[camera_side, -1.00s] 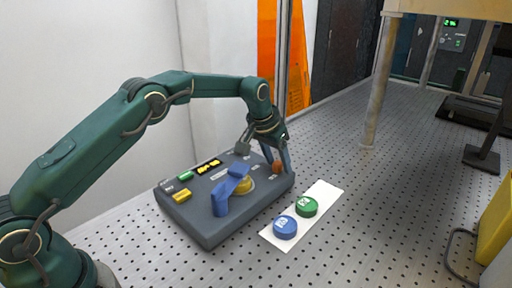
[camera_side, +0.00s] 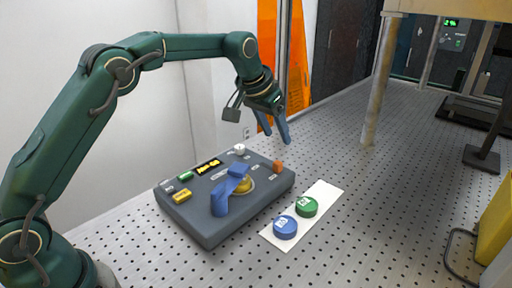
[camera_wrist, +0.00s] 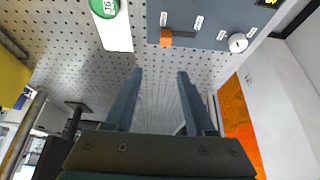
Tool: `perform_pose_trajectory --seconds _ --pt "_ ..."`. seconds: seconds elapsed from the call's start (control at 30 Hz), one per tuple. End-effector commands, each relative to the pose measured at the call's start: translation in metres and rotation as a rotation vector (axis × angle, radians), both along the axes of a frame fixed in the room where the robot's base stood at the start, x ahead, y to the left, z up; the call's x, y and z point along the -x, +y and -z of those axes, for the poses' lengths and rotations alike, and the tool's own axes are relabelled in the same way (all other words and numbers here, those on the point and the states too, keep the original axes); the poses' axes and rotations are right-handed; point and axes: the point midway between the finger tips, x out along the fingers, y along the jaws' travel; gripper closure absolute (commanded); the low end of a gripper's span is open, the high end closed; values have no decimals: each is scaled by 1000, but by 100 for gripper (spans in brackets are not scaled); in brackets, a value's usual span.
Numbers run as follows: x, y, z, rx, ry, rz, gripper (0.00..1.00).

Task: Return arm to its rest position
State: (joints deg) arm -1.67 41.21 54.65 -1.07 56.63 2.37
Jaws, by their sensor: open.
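My gripper (camera_side: 274,132) is raised in the air above the far right corner of the grey instrument box (camera_side: 213,239), empty and clear of it. Its two blue fingers stand apart with nothing between them. In the wrist view the open fingers (camera_wrist: 158,88) show over bare perforated table, with the edge of the box (camera_wrist: 205,22) at the top.
A white card (camera_side: 323,193) with a blue disc (camera_side: 285,227) and a green disc (camera_side: 306,207) lies right of the box. A metal post (camera_side: 374,95) stands behind, an orange panel (camera_side: 297,65) by the wall. A yellow case (camera_side: 496,222) is at the right edge.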

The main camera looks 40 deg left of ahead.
Motion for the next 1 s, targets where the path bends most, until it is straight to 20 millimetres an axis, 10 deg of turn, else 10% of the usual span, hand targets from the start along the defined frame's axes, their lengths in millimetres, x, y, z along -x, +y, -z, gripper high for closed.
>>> perform_pose_trajectory --seconds 0.2,0.5,0.77,1.0 --pt "41 -4 -71 -4 -93 6 45" --pt "128 -8 -112 -4 -147 8 45" --pt "212 -10 -99 -3 -152 7 45" --pt "279 -11 -49 -1 -101 4 45"
